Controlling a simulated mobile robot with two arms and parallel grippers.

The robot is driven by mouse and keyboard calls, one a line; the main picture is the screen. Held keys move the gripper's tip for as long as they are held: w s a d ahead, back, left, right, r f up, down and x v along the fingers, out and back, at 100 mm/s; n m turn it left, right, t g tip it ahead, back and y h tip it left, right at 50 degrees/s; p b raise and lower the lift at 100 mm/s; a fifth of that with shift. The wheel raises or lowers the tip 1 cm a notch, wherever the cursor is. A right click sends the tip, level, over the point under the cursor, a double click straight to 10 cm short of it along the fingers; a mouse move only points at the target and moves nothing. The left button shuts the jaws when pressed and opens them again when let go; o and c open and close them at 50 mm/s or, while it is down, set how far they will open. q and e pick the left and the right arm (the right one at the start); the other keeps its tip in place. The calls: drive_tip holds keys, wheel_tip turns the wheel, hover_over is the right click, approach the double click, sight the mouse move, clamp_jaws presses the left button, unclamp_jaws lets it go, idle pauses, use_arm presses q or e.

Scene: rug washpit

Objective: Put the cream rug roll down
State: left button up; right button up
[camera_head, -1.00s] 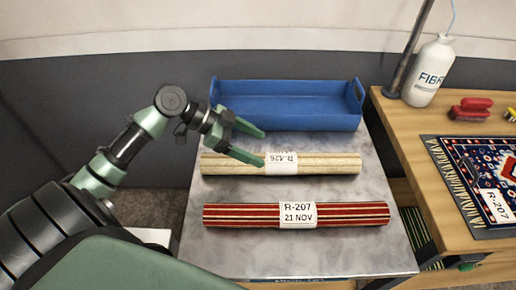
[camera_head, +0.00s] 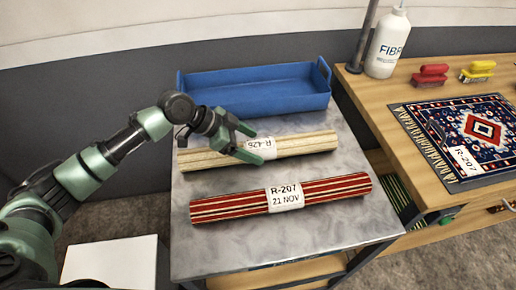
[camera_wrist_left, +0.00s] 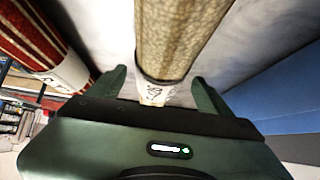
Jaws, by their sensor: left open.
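The cream rug roll (camera_head: 300,144), with a white R-426 label, lies on the grey marbled tabletop (camera_head: 345,222), behind the red striped roll. My left gripper (camera_head: 256,146) is open at the cream roll, by its label. In the left wrist view the cream roll (camera_wrist_left: 178,35) runs between the two spread fingers of the gripper (camera_wrist_left: 158,78), with gaps visible on both sides. My right gripper is not in view.
The red striped roll (camera_head: 330,188), labelled R-207, lies in front. A blue tray (camera_head: 262,98) stands behind the cream roll. The wooden bench (camera_head: 400,150) at right holds a patterned rug (camera_head: 486,155), brushes (camera_head: 431,75) and a white bottle (camera_head: 386,45). A white box (camera_head: 110,262) is at lower left.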

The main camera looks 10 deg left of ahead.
sight(260, 148)
use_arm(q)
drive_tip(key=x, duration=0.3)
drive_tip(key=shift+d+f, duration=0.15)
drive_tip(key=shift+d, duration=0.05)
drive_tip(key=shift+c, duration=0.3)
clamp_jaws()
wheel_tip(260, 148, up, 20)
drive_tip(key=s+a+f+n, duration=0.1)
drive_tip(key=s+a+f, duration=0.2)
drive_tip(key=s, duration=0.4)
drive_tip(key=s+a+f+n+t+y, duration=0.1)
drive_tip(key=s+a+f, duration=0.3)
drive_tip(key=s, duration=0.3)
drive_tip(key=shift+a+f+t, duration=0.2)
drive_tip(key=shift+a+t, duration=0.1)
drive_tip(key=shift+a, duration=0.45)
